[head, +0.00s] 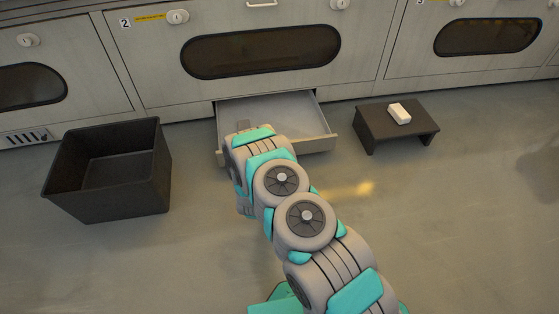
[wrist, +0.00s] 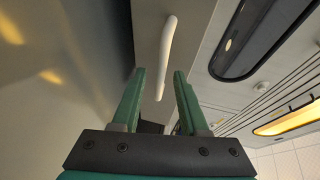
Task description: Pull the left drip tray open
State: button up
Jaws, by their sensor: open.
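The drip tray (head: 285,108), a pale grey drawer, stands pulled out below the unit numbered 2. Its floor shows and its front left part is hidden behind my arm. In the wrist view a white bar handle (wrist: 167,42) stands on a grey front face. My gripper (wrist: 159,72) is open, and the near end of the handle shows between its two green fingers. The fingers do not press on it, and I cannot tell how deep it sits between them. In the head view my arm hides the handle and the fingertips.
A black open bin (head: 110,185) stands on the floor left of the tray. A low dark stool (head: 395,128) with a white block (head: 400,113) on it stands to the right. Cabinet units with dark windows (head: 260,50) line the back. The floor in front is clear.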

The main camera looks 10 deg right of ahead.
jog(key=shift+s, duration=0.1)
jog(key=shift+v, duration=3.8)
jog(key=w+a+r+n+g+y+p, duration=0.3)
jog(key=a+r+n+g+y+p, duration=0.15)
jog(key=a+r, duration=0.6)
jog(key=s+a+r+n+g+y+p, duration=0.1)
jog(key=s+r+n+g+y, duration=0.2)
jog(key=r, duration=0.5)
jog(key=s+a+r+n+g+y+p, duration=0.1)
jog(key=s+r+n, duration=0.25)
jog(key=r, duration=0.35)
jog(key=s+d+r+n+g+p, duration=0.1)
jog(key=s+d+r, duration=0.4)
jog(key=s, duration=0.8)
jog(key=s+d+r+n+g+h+p, duration=0.1)
jog(key=s+d+r+n+g, duration=0.3)
jog(key=s+r, duration=0.6)
jog(key=s+d+r+n+g+h+p, duration=0.1)
jog(key=s+d+r+n+g+p, duration=0.2)
jog(key=s, duration=1.3)
jog(key=d+r+n, duration=0.2)
jog(key=d+r, duration=0.1)
jog(key=r, duration=0.2)
jog(key=shift+d+r+n, duration=0.25)
jog(key=shift+d+n, duration=0.05)
